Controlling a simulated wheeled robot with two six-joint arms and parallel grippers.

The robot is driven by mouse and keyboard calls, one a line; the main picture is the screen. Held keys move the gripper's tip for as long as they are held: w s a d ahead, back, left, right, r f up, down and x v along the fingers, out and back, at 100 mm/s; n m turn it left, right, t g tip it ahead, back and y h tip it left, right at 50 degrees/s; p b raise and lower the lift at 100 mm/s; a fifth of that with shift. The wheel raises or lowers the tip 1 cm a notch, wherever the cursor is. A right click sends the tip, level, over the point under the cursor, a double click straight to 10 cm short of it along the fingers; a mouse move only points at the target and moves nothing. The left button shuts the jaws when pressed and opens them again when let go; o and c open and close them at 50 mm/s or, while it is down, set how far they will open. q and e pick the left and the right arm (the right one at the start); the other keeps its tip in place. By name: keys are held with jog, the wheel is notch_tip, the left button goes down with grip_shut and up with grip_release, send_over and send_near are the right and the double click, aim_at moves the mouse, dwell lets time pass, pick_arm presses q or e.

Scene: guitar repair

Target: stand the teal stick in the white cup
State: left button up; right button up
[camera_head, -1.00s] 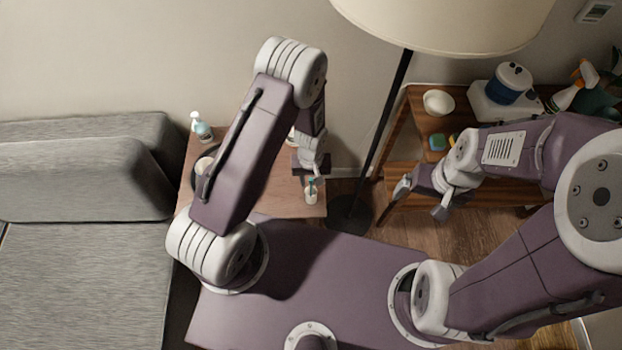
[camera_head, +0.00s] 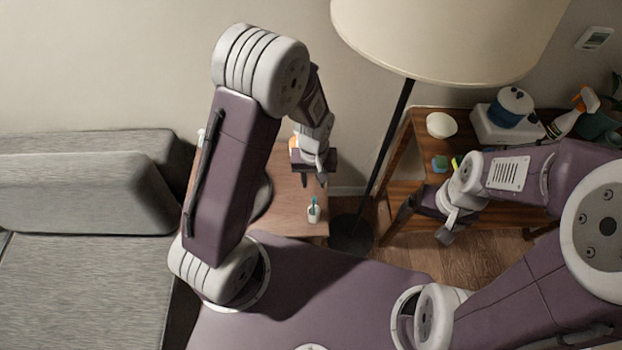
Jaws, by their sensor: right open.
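The white cup (camera_head: 313,215) stands on the small wooden side table near its front right edge. The teal stick (camera_head: 315,202) stands in the cup with its upper part showing above the rim. My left gripper (camera_head: 314,180) is beyond the cup in the picture, apart from cup and stick. Its two fingers are spread with nothing between them. My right gripper (camera_head: 426,224) is open and empty, in front of the wooden shelf.
The side table (camera_head: 289,215) is partly hidden by my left arm. A floor lamp (camera_head: 394,130) stands between it and the wooden shelf (camera_head: 400,176). The shelf holds a white bowl (camera_head: 441,125), a blue container (camera_head: 511,107) and a spray bottle (camera_head: 573,113). A grey sofa (camera_head: 85,205) is at left.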

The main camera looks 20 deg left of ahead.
pick_arm(q)
jog(key=s+a+r+m+t, duration=0.1)
jog(key=s+a+r+m, duration=0.1)
jog(key=s+a+r, duration=0.5)
notch_tip(320, 180, up, 2)
jog(key=shift+s+r+m, duration=0.1)
jog(key=shift+s+m, duration=0.3)
jog(key=shift+s, duration=0.2)
dwell(0.4)
